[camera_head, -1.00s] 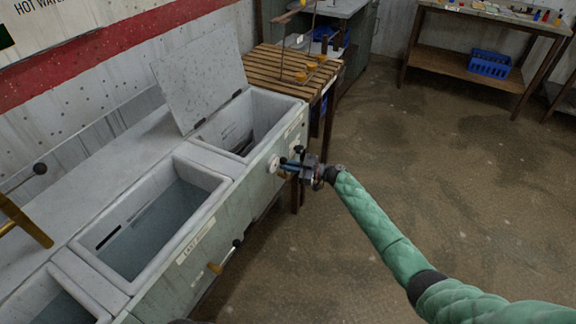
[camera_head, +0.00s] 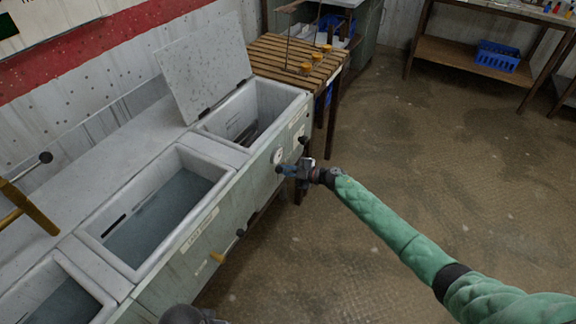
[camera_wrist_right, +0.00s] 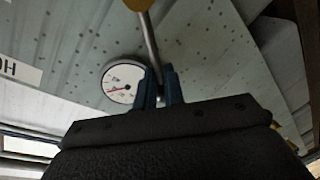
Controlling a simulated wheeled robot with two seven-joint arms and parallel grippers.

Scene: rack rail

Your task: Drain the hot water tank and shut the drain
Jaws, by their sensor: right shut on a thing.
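The far tank (camera_head: 291,101) has its lid (camera_head: 205,65) raised. Something dark lies inside it; I cannot tell the water level. A round gauge (camera_head: 277,156) is on its front, also seen in the right wrist view (camera_wrist_right: 118,82). My right gripper (camera_head: 288,171) is at the front of this tank, just below the gauge. In the right wrist view its blue fingers (camera_wrist_right: 160,88) are shut on a thin metal lever (camera_wrist_right: 150,45) that runs up to a brass-yellow fitting (camera_wrist_right: 139,4). My left gripper is not in view.
The middle tank (camera_head: 90,244) holds water and has a yellow lever valve with a black knob (camera_head: 240,233) on its front. A slatted wooden table (camera_head: 285,55) stands beyond the far tank. The floor (camera_head: 440,160) on the right is clear.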

